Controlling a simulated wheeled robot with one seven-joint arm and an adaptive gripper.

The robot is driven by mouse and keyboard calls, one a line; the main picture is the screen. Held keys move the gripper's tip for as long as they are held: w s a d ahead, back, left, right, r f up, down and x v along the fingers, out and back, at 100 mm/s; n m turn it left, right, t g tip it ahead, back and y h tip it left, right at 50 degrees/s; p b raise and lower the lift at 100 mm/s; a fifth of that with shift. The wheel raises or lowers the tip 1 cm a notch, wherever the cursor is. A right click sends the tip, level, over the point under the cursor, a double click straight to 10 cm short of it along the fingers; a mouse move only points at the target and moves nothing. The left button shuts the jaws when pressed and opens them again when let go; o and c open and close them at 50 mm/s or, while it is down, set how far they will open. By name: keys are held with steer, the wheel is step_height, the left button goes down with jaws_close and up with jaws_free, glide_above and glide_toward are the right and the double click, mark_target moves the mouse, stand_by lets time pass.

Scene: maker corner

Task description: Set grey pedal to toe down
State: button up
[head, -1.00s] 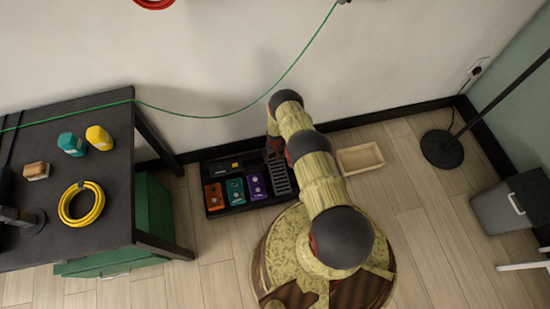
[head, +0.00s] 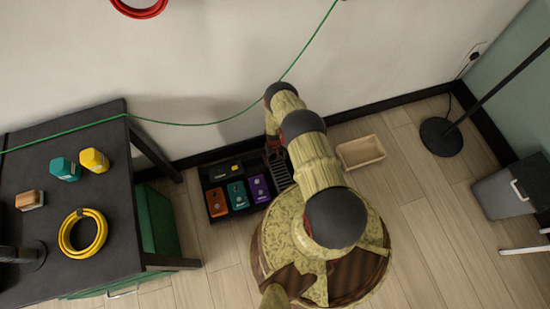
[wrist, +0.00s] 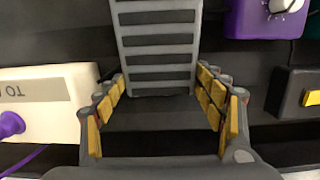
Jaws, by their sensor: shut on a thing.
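The grey pedal (head: 281,174) is a ribbed treadle at the right end of the black pedal board (head: 222,213) on the floor by the wall. In the wrist view its grey rungs (wrist: 158,50) run up from between my fingers. My gripper (wrist: 161,82) is shut on the near end of the pedal, with yellow pads along both sides. In the head view my gripper (head: 273,152) is at the pedal's far end, partly hidden by my arm. I cannot tell the treadle's tilt clearly.
Orange (head: 217,202), teal (head: 237,195) and purple (head: 258,187) pedals stand left of the grey one. A wooden tray (head: 361,152) lies to its right. A dark table (head: 105,190) stands at left. A white box with a purple knob (wrist: 45,105) is beside my left finger.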

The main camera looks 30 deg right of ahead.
steer(key=shift+w+d, duration=0.2)
steer(key=shift+w, duration=0.5)
steer(key=o, duration=1.7)
steer(key=shift+s+a+f, duration=0.1)
steer(key=shift+s+f, duration=0.05)
steer(key=shift+s, duration=0.2)
steer(key=r, duration=0.8)
steer(key=w+r, duration=0.1)
steer(key=r, duration=0.3)
steer(key=shift+w, duration=0.1)
